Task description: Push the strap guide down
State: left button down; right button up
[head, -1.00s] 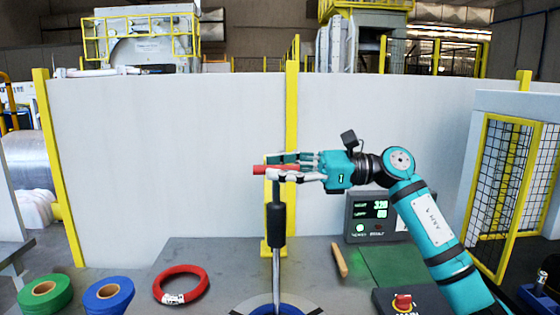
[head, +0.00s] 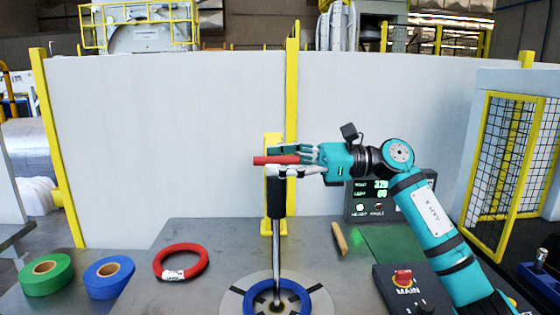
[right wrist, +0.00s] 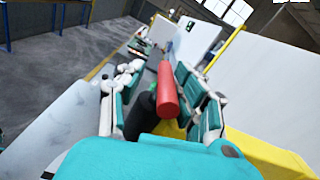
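The strap guide appears to be the upright metal rod (head: 276,250) with a black sleeve (head: 276,202) and a red handle bar (head: 272,160) on top. The rod stands over a blue ring (head: 304,300) on the table. My right gripper (head: 290,160) comes in from the right, with one finger above the red bar and one below, and looks shut on it. In the right wrist view the red bar (right wrist: 168,92) lies between the fingers, close to the right-hand one. My left gripper is not in view.
Green (head: 46,287), blue (head: 93,285) and red (head: 160,256) coils lie at left. A display box (head: 358,210), a wooden-looking stick (head: 339,238) and a MAIN switch box (head: 383,285) are at right. A white wall (head: 170,130) stands behind.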

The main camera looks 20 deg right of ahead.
jog(key=shift+w+d+f, duration=0.25)
jog(key=shift+w, duration=0.2)
jog(key=shift+s+d+r, duration=0.1)
jog(key=shift+s+d, duration=0.05)
jog(key=v, duration=1.1)
jog(key=shift+d, duration=0.35)
